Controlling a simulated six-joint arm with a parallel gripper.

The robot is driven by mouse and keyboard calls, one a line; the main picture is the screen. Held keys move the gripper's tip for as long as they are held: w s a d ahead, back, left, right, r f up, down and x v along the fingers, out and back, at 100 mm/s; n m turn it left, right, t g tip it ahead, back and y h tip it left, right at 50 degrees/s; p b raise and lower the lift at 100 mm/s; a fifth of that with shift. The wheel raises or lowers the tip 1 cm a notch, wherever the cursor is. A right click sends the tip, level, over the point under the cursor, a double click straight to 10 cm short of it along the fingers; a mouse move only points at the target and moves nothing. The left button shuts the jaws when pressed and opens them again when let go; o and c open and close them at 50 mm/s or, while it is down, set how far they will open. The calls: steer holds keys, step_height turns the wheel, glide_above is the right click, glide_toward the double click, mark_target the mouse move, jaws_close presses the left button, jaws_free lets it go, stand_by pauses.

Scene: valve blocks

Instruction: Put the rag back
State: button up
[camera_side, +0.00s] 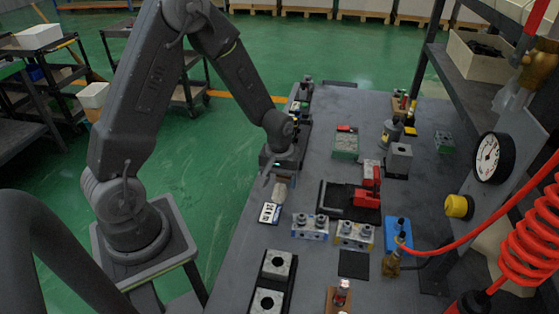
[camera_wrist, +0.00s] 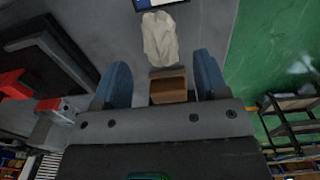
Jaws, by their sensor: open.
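A pale cream, crumpled thing that looks like the rag (camera_wrist: 160,38) lies on the grey bench top, ahead of my gripper in the wrist view. In the side view the pale rag (camera_side: 279,191) shows small, just below my gripper (camera_side: 279,175). A grey band and a brown block (camera_wrist: 168,90) adjoin its near end; I cannot tell whether they are joined to it. My gripper (camera_wrist: 162,82) is open, with its blue fingers on either side of the brown block. I see no finger touching the block or the rag.
A white and blue card (camera_side: 269,213) lies just in front of the rag. Metal valve blocks (camera_side: 310,227) and a red clamp (camera_side: 367,194) stand to the right. A black holder with metal blocks (camera_side: 273,277) is at the front. The bench's left edge is close to my gripper.

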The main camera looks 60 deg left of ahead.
step_height(320, 180, up, 10)
step_height(320, 180, up, 11)
steer(key=m+t, duration=0.3)
steer(key=m, duration=0.1)
glide_above(279, 185)
steer(key=s+d, duration=0.5)
steer(key=s, duration=0.2)
steer(key=s+d+r+m+t, duration=0.2)
steer(key=s+d+r+m, duration=0.1)
steer(key=s, duration=0.5)
steer(key=shift+s+r+m, duration=0.3)
steer(key=shift+r+m, duration=0.6)
steer(key=shift+r, duration=0.05)
